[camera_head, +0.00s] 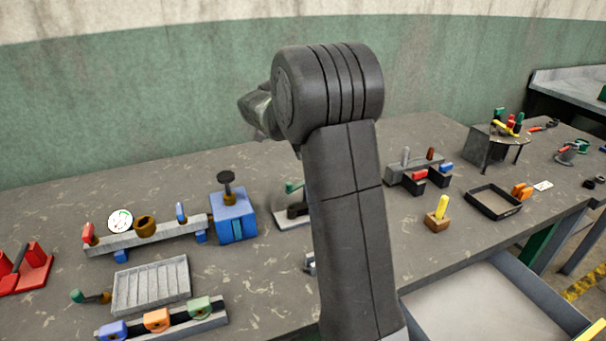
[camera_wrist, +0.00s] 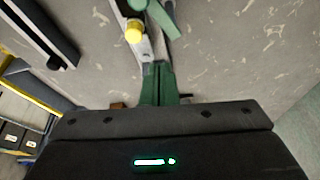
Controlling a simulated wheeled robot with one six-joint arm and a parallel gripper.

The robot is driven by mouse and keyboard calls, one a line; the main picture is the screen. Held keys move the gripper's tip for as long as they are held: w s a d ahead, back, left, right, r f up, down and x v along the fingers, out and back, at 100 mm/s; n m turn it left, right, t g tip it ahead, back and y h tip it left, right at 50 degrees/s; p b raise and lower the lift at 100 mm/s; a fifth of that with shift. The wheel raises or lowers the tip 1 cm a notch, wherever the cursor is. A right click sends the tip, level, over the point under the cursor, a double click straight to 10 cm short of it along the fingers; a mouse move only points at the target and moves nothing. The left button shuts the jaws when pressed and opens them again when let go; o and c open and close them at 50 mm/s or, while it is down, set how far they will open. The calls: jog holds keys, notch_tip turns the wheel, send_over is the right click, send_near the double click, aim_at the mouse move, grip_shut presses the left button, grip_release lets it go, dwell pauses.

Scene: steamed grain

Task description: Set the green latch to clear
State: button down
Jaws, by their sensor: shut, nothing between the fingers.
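A green handle (camera_head: 293,187) on a low grey-and-dark base shows just left of my arm in the head view; my arm hides the rest of it. In the wrist view a green lever (camera_wrist: 161,14) lies at the top edge, beside a grey piece with a yellow round end (camera_wrist: 134,31). It looks like the same latch, but I cannot be sure. My gripper (camera_wrist: 157,66) is shut and empty, its green fingers pointing towards this fixture. I cannot tell whether they touch it. Any clear marking is not readable.
A blue block with a black knob (camera_head: 233,214) stands left of the handle. A grey ribbed tray (camera_head: 151,286) and a rail with coloured blocks (camera_head: 178,322) lie nearer the front left. A black tray (camera_head: 494,203) is at right. In the wrist view a dark bar (camera_wrist: 38,32) lies upper left.

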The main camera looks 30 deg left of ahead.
jog(key=v, duration=0.6)
jog(key=shift+r, duration=0.2)
jog(key=shift+d, duration=0.1)
jog(key=w+d+f+n+t+y+p, duration=0.1)
jog(key=w+f+n+y+p, duration=0.2)
jog(key=n, duration=0.4)
jog(key=d+f+n+y+p, duration=0.1)
jog(key=f+n+p, duration=0.1)
jog(key=f+n, duration=0.4)
notch_tip(320, 180, up, 8)
jog(key=s+d+n, duration=0.1)
jog(key=s, duration=0.1)
jog(key=shift+b, duration=0.3)
dwell(0.7)
jog(key=shift+d, duration=0.1)
